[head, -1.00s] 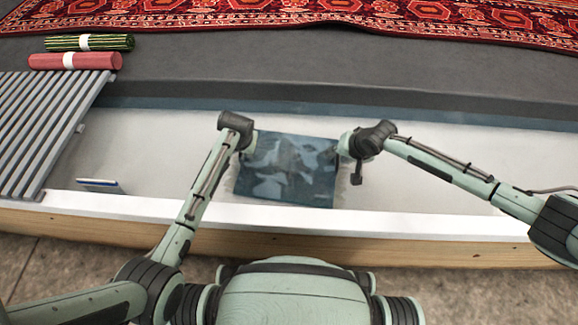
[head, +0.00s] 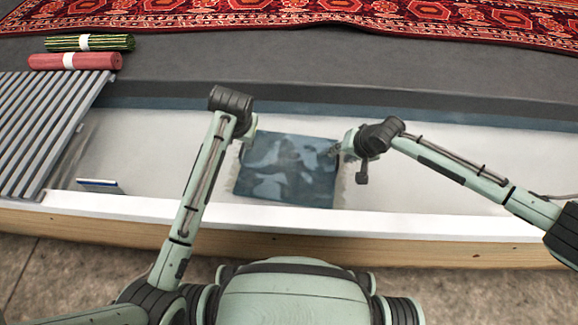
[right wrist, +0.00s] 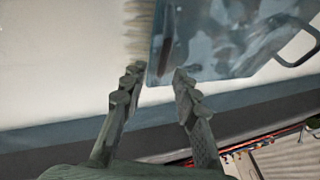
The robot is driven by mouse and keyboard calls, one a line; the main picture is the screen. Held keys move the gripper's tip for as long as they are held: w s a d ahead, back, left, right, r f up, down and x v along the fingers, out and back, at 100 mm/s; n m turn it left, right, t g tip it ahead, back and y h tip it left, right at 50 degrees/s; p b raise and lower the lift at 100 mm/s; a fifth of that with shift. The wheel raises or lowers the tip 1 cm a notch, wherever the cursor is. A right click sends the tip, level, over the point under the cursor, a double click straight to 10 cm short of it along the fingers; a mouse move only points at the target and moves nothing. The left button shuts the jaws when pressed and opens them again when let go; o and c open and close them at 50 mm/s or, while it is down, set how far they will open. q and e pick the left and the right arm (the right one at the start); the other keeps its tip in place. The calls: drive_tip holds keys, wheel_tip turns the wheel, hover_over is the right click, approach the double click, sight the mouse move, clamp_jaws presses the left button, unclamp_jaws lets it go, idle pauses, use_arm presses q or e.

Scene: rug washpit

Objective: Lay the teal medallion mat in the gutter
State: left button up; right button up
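The blue-teal mottled mat (head: 285,172) with pale fringe at its sides lies spread in the white gutter (head: 430,190). Its medallion pattern is not clear. My left gripper (head: 245,138) is at the mat's far left corner; its fingers are mostly hidden by the wrist. My right gripper (head: 340,150) is at the far right corner. In the right wrist view, its two fingers (right wrist: 157,78) are spread apart, with the mat's corner (right wrist: 215,40) close to and partly between the tips. I cannot tell whether they touch it.
A grey slatted rack (head: 50,120) covers the gutter's left end. A small blue-and-white item (head: 100,186) lies beside it. A red roll (head: 75,61) and a green striped roll (head: 110,42) lie behind. A red patterned rug (head: 300,15) spans the back. The gutter is clear to the right.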

drive_tip(key=v, duration=0.9)
